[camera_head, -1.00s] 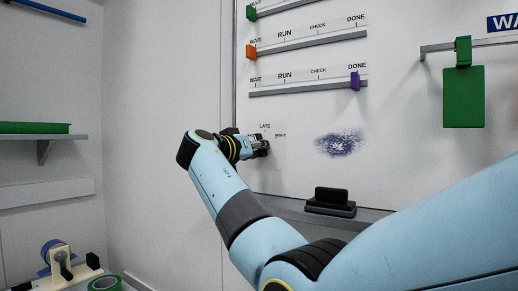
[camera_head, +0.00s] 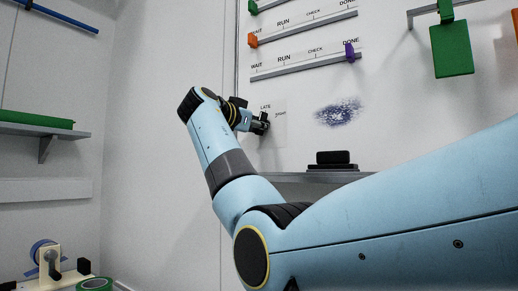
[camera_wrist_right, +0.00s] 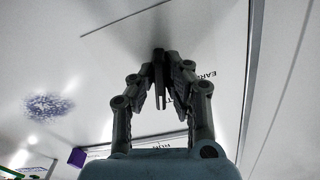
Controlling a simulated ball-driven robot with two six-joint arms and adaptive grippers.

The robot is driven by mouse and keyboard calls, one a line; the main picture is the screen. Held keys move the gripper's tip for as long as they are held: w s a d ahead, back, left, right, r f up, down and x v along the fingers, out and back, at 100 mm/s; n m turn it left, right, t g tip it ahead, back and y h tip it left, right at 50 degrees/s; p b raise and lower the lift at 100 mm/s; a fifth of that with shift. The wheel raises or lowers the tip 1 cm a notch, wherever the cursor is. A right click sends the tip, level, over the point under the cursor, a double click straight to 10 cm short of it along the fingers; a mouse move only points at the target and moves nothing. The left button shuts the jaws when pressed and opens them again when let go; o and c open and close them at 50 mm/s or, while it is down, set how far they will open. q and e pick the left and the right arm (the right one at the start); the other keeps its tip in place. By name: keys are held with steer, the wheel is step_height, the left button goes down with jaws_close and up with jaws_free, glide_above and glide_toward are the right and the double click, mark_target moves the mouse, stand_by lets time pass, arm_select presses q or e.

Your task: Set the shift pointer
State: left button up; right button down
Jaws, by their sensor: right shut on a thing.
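The shift dial is a pale square card (camera_head: 279,132) on the white board, with "LATE" printed at its top and another word at its right. My right gripper (camera_head: 262,124) is at the card, just below "LATE". In the right wrist view the gripper (camera_wrist_right: 160,82) is shut on the dark, narrow shift pointer (camera_wrist_right: 158,68) at the middle of the card. "EARLY" is printed beside the fingers there. The fingers hide much of the pointer, so I cannot tell which word it points at. My left gripper is not in view.
Status rails with a purple slider (camera_head: 349,51) and an orange slider (camera_head: 253,41) run above the card. A blue smudge (camera_head: 339,112) is to its right. A black eraser (camera_head: 332,157) rests on the ledge below. A green plate (camera_head: 452,50) hangs at upper right.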

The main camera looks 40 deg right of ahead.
steer(key=m+b, duration=0.3)
steer(key=b, duration=0.1)
steer(key=shift+w+f+m, duration=0.1)
steer(key=shift+f+m, duration=0.15)
steer(key=shift+m, duration=0.15)
steer(key=m+b, duration=0.2)
steer(key=m, duration=0.1)
steer(key=shift+a+r, duration=0.1)
steer(key=shift+r, duration=0.1)
steer(key=shift+r+m+b, duration=0.1)
steer(key=shift+m+b, duration=0.35)
steer(key=shift+m, duration=0.45)
steer(key=c, duration=1.4)
jaws_free()
steer(key=shift+r, duration=0.1)
steer(key=v, duration=1.2)
steer(key=shift+w, duration=0.1)
